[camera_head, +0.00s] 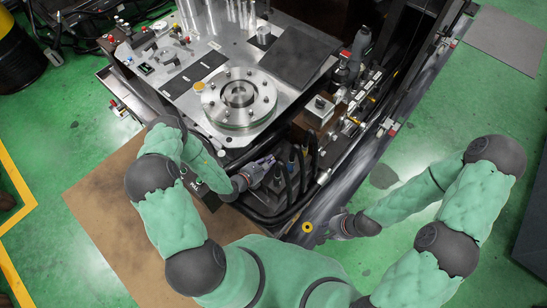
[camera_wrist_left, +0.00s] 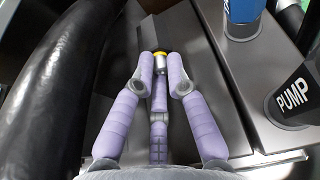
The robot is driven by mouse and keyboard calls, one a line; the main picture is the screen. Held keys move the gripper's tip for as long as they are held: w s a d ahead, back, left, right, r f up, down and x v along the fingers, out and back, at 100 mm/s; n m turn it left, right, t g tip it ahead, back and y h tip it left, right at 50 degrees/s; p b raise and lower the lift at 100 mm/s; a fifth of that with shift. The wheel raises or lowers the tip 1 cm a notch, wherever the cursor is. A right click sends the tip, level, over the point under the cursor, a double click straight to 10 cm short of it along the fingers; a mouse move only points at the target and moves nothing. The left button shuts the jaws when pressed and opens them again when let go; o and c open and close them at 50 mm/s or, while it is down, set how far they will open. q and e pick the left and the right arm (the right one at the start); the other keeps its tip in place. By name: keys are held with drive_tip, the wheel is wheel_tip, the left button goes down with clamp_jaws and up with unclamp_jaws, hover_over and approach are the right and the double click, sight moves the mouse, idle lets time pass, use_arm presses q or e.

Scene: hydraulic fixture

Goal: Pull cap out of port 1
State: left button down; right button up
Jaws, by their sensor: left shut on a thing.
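My left gripper (camera_head: 266,165) reaches over the front edge of the machine, below the round flange. In the left wrist view its purple fingers (camera_wrist_left: 160,75) close around a small metal cap with a yellow top (camera_wrist_left: 161,56). The cap is mostly hidden between the fingers, and I cannot tell whether it still sits in port 1. My right gripper (camera_head: 333,224) is low at the right, apart from the machine's front. Its fingers are too small to tell whether they are open or shut.
A round metal flange (camera_head: 239,97) stands on the plate. Black hoses (camera_head: 290,170) rise just right of my left gripper. In the left wrist view a thick black hose (camera_wrist_left: 55,75) lies left, a PUMP-labelled part (camera_wrist_left: 294,95) and a blue part (camera_wrist_left: 242,12) right. A yellow ring (camera_head: 307,227) is near my right gripper.

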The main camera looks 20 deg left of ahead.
use_arm(q)
drive_tip(key=c, duration=1.2)
unclamp_jaws()
drive_tip(key=shift+o, duration=0.2)
drive_tip(key=v, duration=1.2)
